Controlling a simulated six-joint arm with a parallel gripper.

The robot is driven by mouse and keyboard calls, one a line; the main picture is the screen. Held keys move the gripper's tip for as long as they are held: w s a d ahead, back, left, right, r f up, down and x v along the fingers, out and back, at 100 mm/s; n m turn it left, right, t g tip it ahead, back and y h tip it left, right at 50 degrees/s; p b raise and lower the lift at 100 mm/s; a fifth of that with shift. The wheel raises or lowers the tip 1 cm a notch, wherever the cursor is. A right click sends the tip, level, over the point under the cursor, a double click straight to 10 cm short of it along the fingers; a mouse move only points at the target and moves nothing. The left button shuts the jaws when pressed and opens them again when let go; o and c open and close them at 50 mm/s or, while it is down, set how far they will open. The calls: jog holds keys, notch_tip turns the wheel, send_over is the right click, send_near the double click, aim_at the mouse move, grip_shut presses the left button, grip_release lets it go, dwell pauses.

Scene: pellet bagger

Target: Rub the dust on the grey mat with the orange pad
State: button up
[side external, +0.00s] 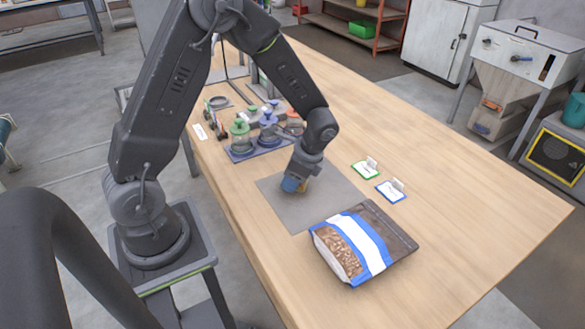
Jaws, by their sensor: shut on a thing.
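The grey mat (330,187) lies flat on the wooden table, left of its middle. My gripper (297,181) points down over the left part of the mat, low and close to its surface. The gripper hides most of the pad, and I cannot tell whether the pad touches the mat. Dust on the mat is too faint to make out.
A pellet bag (362,240) with a blue and white band lies by the mat's front right corner. A tray (240,156) with green and blue capped jars stands behind the mat. Two small card stands (366,169) (391,190) are to the right. The table's right side is clear.

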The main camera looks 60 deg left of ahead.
aim_at(296, 198)
jog(key=shift+f, duration=0.65)
jog(key=shift+d, duration=0.3)
jog(key=shift+c, duration=0.4)
jog(key=d, duration=0.3)
jog(key=shift+d+f, duration=0.1)
jog(key=shift+f, duration=0.1)
jog(key=shift+a+f, duration=0.1)
jog(key=shift+a, duration=1.55)
jog(key=r, duration=0.2)
jog(key=shift+a+r, duration=0.3)
jog(key=shift+r, duration=2.9)
